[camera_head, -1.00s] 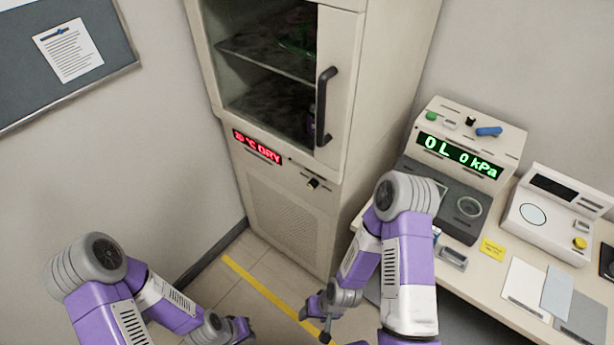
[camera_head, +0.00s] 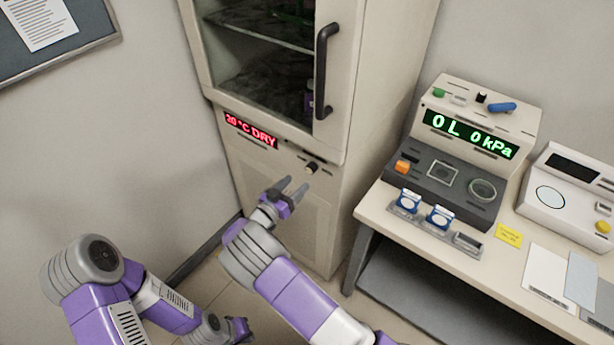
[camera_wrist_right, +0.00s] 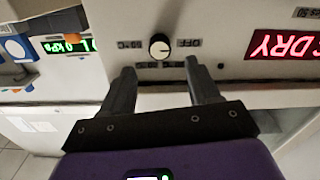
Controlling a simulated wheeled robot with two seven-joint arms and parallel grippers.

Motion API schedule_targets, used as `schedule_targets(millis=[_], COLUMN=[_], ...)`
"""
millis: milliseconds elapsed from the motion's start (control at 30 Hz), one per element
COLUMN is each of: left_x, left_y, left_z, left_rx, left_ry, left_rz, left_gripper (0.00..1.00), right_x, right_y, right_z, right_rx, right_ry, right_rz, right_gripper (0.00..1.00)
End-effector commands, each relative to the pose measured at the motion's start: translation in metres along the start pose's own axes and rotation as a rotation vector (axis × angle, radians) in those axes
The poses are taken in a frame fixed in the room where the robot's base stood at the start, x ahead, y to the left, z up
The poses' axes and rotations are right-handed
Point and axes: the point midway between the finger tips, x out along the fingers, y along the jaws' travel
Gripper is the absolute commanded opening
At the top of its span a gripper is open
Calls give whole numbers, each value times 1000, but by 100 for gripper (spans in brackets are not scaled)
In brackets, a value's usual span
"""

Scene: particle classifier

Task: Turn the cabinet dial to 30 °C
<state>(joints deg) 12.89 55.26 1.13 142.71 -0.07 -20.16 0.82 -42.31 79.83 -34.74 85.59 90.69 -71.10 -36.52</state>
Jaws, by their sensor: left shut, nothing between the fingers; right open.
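The cabinet (camera_head: 345,200) stands in the middle of the head view. Its red display (camera_head: 251,130) reads "20 °C DRY". The dial (camera_head: 311,168) is a small knob right of the display. My left gripper (camera_head: 243,328) is low at the bottom left, shut and empty.
The cabinet's glass door has a dark handle (camera_head: 325,70) above the dial. A bench (camera_head: 375,200) at the right holds a device (camera_head: 470,140) showing "0 L 0 kPa" and a white instrument (camera_head: 565,195). The floor left of the cabinet is clear.

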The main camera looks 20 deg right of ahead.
Motion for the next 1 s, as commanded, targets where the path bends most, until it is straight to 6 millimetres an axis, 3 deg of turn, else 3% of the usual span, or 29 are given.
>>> schedule_targets(millis=[400, 800, 1000], left_x=[9, 10, 10], left_y=[-3, -4, -4], left_z=[0, 0, 0], left_rx=[0, 0, 0], left_ry=[0, 0, 0], left_rz=[0, 0, 0], left_gripper=[0, 0, 0], right_x=[61, 70, 70], right_y=[0, 0, 1], right_z=[1, 0, 0], right_rx=[2, 1, 1], right_ry=[-1, -2, -2], right_rz=[1, -1, -1], right_gripper=[61, 61, 30])
